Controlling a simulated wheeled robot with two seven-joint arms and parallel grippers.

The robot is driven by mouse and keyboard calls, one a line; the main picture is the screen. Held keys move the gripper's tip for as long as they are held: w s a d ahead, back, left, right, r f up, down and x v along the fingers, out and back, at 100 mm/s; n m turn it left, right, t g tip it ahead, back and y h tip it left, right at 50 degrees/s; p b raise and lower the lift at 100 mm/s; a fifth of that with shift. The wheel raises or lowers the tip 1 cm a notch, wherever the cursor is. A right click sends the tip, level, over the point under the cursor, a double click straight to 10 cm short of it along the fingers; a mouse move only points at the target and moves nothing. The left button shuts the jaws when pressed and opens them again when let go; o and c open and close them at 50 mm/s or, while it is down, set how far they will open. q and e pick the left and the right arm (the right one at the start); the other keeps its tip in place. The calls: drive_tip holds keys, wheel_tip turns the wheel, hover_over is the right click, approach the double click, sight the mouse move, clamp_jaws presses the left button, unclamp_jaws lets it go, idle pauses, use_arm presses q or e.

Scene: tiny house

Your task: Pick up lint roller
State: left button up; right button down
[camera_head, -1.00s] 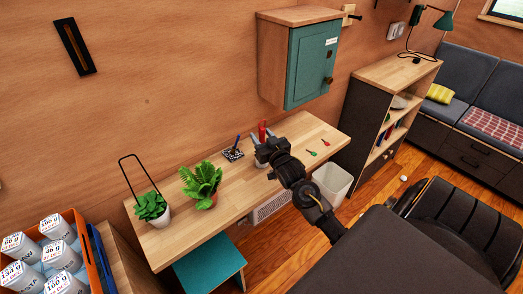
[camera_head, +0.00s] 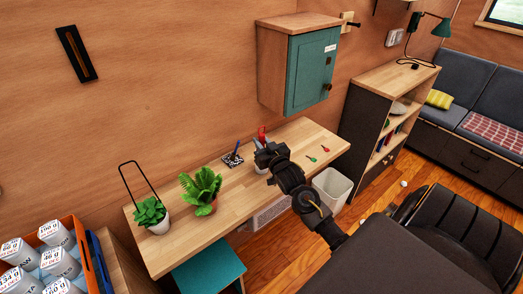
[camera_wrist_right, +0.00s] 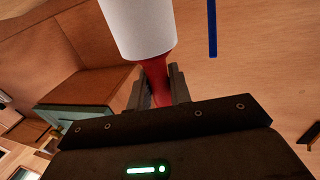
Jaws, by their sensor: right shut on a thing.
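The lint roller (camera_wrist_right: 138,27) shows large in the right wrist view, with a white roll and a red handle. My right gripper (camera_wrist_right: 158,82) is shut on the red handle, with a dark finger on each side. In the head view my right gripper (camera_head: 264,153) is over the wooden desk, and a red part of the lint roller (camera_head: 262,132) shows just beyond it. The gripper hides much of the roller there, and I cannot tell whether it touches the desk. My left gripper is not in view.
A teal wall cabinet (camera_head: 310,72) hangs above. A white bin (camera_head: 331,188) and shelf unit (camera_head: 365,115) stand at right.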

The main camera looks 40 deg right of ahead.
drive_tip(key=shift+r, duration=0.55)
drive_tip(key=s+a+r+b, duration=0.1)
drive_tip(key=s+r, duration=1.1)
drive_tip(key=s, duration=0.2)
drive_tip(key=shift+a, duration=0.2)
drive_tip(key=shift+w+f+b, duration=0.1)
drive_tip(key=shift+f+b, duration=0.05)
drive_tip(key=shift+b, duration=0.15)
